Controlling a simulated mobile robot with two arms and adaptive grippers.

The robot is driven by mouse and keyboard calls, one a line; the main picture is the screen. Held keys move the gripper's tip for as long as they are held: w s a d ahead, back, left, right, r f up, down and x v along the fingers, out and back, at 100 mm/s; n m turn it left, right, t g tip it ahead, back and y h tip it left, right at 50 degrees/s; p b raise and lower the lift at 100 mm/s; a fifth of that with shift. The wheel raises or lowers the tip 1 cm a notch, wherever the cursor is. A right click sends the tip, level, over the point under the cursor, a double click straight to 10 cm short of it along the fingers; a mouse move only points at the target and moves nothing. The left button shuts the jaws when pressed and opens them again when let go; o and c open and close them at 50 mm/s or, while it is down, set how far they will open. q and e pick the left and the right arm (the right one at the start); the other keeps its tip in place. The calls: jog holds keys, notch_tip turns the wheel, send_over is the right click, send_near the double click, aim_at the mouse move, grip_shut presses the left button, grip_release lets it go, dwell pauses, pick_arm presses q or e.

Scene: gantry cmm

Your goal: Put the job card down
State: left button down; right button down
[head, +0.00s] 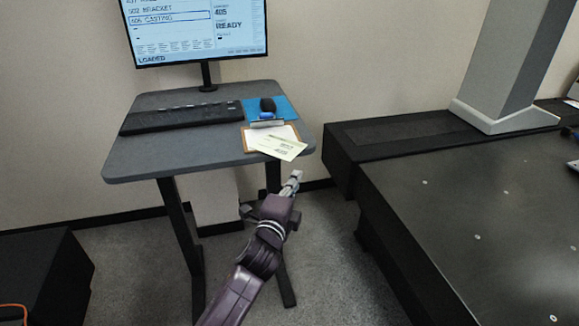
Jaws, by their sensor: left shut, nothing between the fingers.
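The job card (279,149) is a pale green-white card with printed text. It lies tilted at an angle over the lower part of a clipboard (248,135) on the grey desk (150,165), with its lower right corner close to the desk's front edge. My left gripper (294,178) is in front of the desk, just below the card in the picture and apart from it. Its fingers are shut and hold nothing. My right gripper does not show.
A black keyboard (180,118) lies left of the clipboard. A dark mouse (267,105) sits on a blue mat (285,108) behind it. A monitor (200,30) stands at the back. A large dark machine table (480,210) with a grey column (515,65) fills the right side.

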pick_arm(q)
jog(key=w, duration=0.1)
jog(key=w+a+p, duration=0.1)
jog(key=w, duration=0.2)
jog(key=shift+w+a, duration=0.35)
jog(key=shift+w, duration=0.05)
